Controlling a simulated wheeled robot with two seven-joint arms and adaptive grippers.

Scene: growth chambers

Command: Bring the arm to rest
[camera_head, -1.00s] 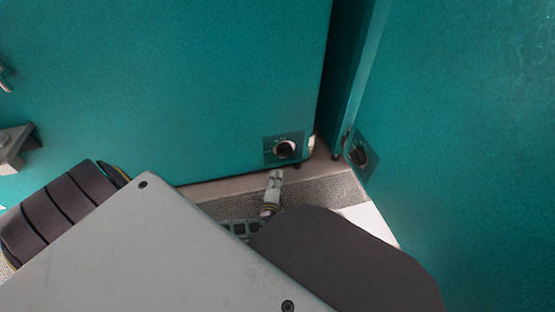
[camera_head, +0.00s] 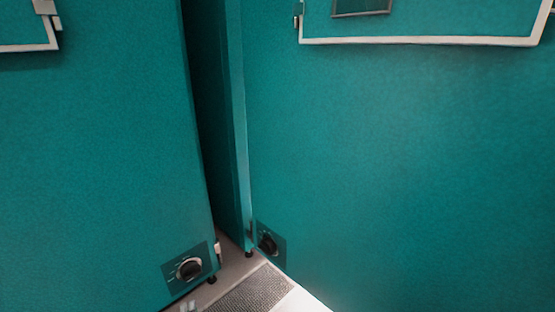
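Neither of my arms can be made out in the head view, and no gripper shows clearly. A small pale piece (camera_head: 188,306) is cut off at the bottom edge, below the left chamber's knob. I cannot tell whether it is part of me or something on the floor.
Two teal growth chambers, left (camera_head: 100,160) and right (camera_head: 400,170), stand close ahead with a narrow dark gap between them. Each has a round black knob low down, left (camera_head: 190,268) and right (camera_head: 268,243). A grey textured floor strip (camera_head: 252,290) shows below.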

